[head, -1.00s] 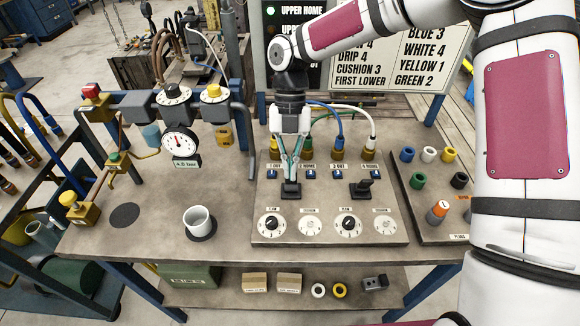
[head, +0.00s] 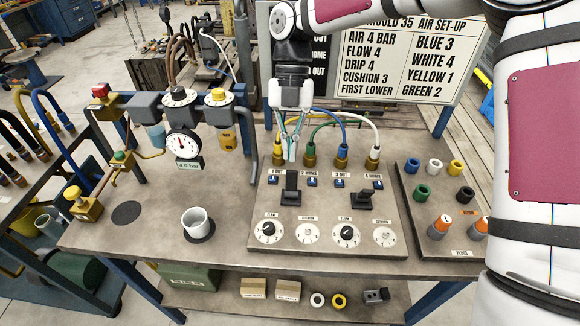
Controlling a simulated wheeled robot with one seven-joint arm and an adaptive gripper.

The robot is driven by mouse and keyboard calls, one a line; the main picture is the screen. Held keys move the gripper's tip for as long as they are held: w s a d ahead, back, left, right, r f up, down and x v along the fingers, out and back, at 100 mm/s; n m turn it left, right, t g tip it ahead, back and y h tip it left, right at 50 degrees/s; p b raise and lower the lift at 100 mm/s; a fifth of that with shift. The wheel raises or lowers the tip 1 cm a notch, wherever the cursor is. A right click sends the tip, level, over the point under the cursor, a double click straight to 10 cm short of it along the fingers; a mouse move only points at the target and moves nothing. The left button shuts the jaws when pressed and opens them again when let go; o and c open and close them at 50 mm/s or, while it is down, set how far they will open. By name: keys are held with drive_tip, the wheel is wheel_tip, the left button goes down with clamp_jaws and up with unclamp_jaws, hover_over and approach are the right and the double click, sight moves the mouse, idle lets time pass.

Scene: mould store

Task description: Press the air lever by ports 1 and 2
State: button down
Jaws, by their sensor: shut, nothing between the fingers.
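The air lever (head: 291,190) by ports 1 and 2 is black and stands on the grey panel (head: 325,215), below the labels 1 OUT and 2 HOME. Its handle tilts toward the back, toward the ports. My gripper (head: 291,157) is shut and empty, just above and behind the lever's handle. A small gap seems to show, but I cannot be sure they are apart. Port 1 (head: 278,153) has a yellow hose and port 2 (head: 309,159) a green one, partly behind my fingers.
A second black lever (head: 366,197) stands by ports 3 and 4, with blue and white hoses behind. Dials line the panel's front. A gauge (head: 183,144) and a white cup (head: 197,222) are at left; a plug board (head: 440,205) is at right. The set-up sign (head: 400,55) stands behind.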

drive_tip(key=shift+w+r, duration=1.05)
drive_tip(key=shift+r, duration=0.1)
drive_tip(key=shift+d, duration=0.1)
drive_tip(key=s+d+r+m+t+h, duration=0.1)
drive_tip(key=s+d+r+m+t, duration=0.2)
drive_tip(key=s+d+r+m, duration=0.5)
drive_tip(key=s+d+r+m+t+h, duration=0.1)
drive_tip(key=s+d+r+m+t, duration=0.3)
drive_tip(key=m, duration=0.7)
drive_tip(key=s+d+m+t+y, duration=0.1)
drive_tip(key=s+d+m, duration=0.3)
drive_tip(key=m, duration=0.4)
drive_tip(key=s+d+f+m+t, duration=0.1)
drive_tip(key=s+d+m, duration=0.4)
drive_tip(key=s+m, duration=0.2)
drive_tip(key=shift+m+t+y, duration=0.4)
drive_tip(key=shift+m, duration=0.4)
